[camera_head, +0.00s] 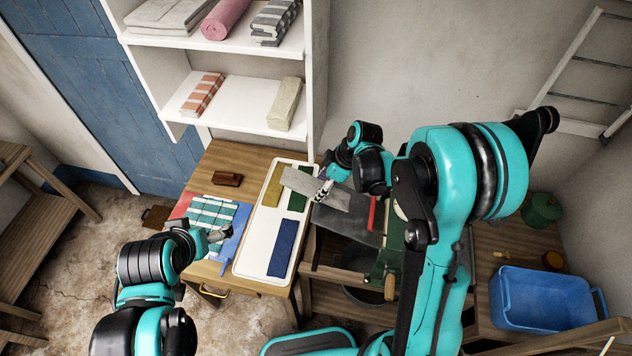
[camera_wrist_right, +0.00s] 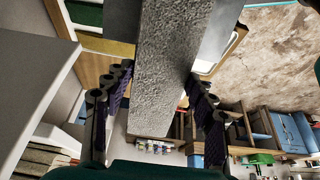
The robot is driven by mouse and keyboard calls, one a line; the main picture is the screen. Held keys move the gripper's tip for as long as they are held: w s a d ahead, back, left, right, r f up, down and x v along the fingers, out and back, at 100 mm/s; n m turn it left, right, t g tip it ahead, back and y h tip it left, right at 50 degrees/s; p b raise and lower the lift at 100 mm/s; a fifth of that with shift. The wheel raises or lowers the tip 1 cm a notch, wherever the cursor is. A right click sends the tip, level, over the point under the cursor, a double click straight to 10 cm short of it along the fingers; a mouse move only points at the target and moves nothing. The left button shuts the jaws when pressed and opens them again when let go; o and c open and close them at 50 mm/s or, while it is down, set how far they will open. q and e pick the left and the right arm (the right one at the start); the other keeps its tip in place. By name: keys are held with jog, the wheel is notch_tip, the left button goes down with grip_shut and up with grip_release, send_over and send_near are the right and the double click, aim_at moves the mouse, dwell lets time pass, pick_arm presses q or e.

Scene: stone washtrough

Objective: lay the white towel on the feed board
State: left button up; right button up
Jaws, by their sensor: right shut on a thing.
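The white towel (camera_head: 315,188), greyish and folded into a long flat strip, is held in the air above the right part of the white tray. My right gripper (camera_head: 325,188) is shut on it; in the right wrist view the towel (camera_wrist_right: 165,75) runs between the two fingers. A flat dark grey board (camera_head: 345,222), which looks like the feed board, lies right of the tray, below and to the right of the towel. My arm and the towel hide part of it. My left gripper (camera_head: 222,234) is above the striped cloth; its jaw opening is unclear.
The white tray (camera_head: 250,255) holds yellow, green and blue pads. A teal striped cloth (camera_head: 210,212) and a brown block (camera_head: 227,178) are on the wooden table. A green frame (camera_head: 388,255) stands by the board. A blue tub (camera_head: 540,300) is at right; white shelves (camera_head: 235,105) stand behind.

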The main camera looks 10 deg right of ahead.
aim_at(345, 200)
jog(key=d+f+b, duration=0.1)
jog(key=s+d+f+b, duration=0.1)
jog(key=d+f, duration=0.1)
jog(key=s+d+f+b, duration=0.1)
jog(key=d+b, duration=0.1)
jog(key=shift+f, duration=0.3)
jog(key=shift+s+d+f+b, duration=0.25)
jog(key=shift+d, duration=0.2)
jog(key=shift+s+d+f+b, duration=0.2)
jog(key=shift+d+f+b, duration=0.05)
jog(key=shift+d, duration=0.2)
jog(key=o, duration=1.5)
jog(key=v, duration=1.2)
